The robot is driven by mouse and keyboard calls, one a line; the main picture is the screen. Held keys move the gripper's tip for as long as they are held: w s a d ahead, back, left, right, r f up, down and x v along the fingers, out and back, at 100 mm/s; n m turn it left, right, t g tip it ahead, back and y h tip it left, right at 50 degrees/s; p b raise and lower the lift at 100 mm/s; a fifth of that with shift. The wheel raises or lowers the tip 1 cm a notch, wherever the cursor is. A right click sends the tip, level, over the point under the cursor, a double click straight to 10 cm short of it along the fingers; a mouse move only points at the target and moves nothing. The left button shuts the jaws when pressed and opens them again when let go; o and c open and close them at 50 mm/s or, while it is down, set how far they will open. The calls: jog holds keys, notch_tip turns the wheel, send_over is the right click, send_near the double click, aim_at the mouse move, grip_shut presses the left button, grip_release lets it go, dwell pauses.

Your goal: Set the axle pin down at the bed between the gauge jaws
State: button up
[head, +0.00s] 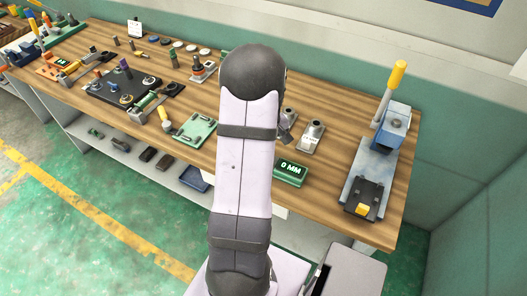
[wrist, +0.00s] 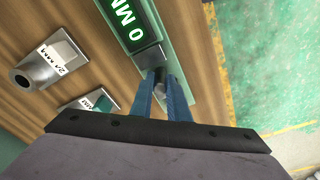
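The gauge is a green block with a lit display reading 0 MM (head: 290,169). It also shows at the top of the wrist view (wrist: 129,22). My gripper (wrist: 162,82) points down at the gauge's edge below the display. Its two blue fingers come together around a small dark grey piece (wrist: 161,77), which looks like the axle pin. The pin's lower part and the gauge jaws are mostly hidden by the fingers. I cannot tell whether the pin touches the bed. In the head view my arm hides the gripper.
Metal blocks with round bores (head: 312,136) stand behind the gauge; one in the wrist view (wrist: 38,72) has a white label. A blue press with a yellow-handled lever (head: 390,125) stands at right. A green tray (head: 194,130) and several tools lie left. Clear wood surrounds the gauge's right side.

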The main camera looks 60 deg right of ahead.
jog(key=o, duration=0.5)
jog(key=shift+r, duration=0.15)
jog(key=shift+d+r, duration=0.15)
jog(key=shift+r, duration=0.15)
jog(key=r, duration=0.1)
jog(key=r+b, duration=0.1)
jog(key=r, duration=0.2)
jog(key=shift+s+a+r, duration=0.3)
jog(key=shift+a, duration=0.1)
jog(key=shift+d+r+b, duration=0.2)
jog(key=shift+r+b, duration=0.2)
jog(key=shift+r, duration=0.25)
jog(key=shift+s+a+r, duration=0.1)
jog(key=shift+s+r, duration=0.05)
jog(key=shift+r, duration=0.15)
